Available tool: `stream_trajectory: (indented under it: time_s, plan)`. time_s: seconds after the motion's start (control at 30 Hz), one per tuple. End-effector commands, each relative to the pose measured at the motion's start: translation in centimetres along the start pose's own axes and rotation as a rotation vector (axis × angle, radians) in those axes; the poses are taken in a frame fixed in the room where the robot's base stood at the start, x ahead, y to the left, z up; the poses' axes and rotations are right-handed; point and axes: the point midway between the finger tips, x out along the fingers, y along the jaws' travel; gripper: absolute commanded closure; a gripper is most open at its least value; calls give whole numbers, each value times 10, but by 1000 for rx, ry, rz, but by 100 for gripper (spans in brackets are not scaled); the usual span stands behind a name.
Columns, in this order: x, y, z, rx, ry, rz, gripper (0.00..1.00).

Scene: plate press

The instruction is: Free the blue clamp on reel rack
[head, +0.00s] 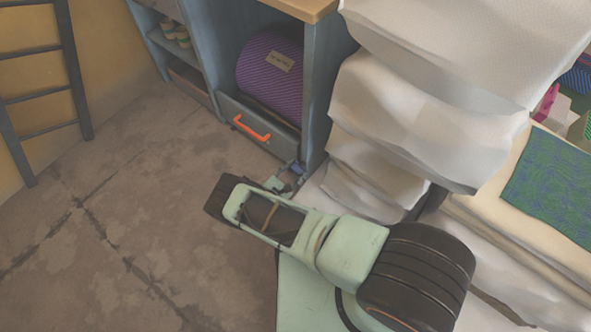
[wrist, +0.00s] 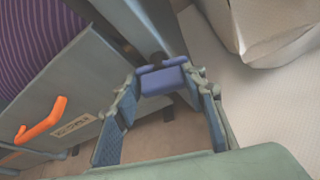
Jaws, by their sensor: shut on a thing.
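The blue clamp (wrist: 163,80) sits at the lower part of a dark upright post of the rack in the wrist view. It also shows as a small blue piece in the head view (head: 297,168), beside the rack's front corner. My gripper (head: 284,181) reaches it from the front, with one finger on each side. The fingertips are shut on the clamp. The blue-grey reel rack (head: 316,88) holds a purple patterned roll (head: 268,62) above a drawer. The clamp's back side is hidden.
The drawer (head: 232,110) has an orange handle (head: 251,128) and stands just left of my gripper. A dark ladder (head: 70,60) leans at the far left. The floor (head: 120,220) on the left is clear.

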Motion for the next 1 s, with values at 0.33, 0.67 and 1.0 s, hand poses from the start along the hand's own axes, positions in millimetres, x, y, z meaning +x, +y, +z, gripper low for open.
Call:
stream_trajectory:
  time_s: [0.33,0.67,1.0]
  plan:
    - [1,-10,1,-21,-2,-24,86]
    - [1,-7,1,-19,-2,-19,48]
    - [-8,-2,0,-18,-1,-12,48]
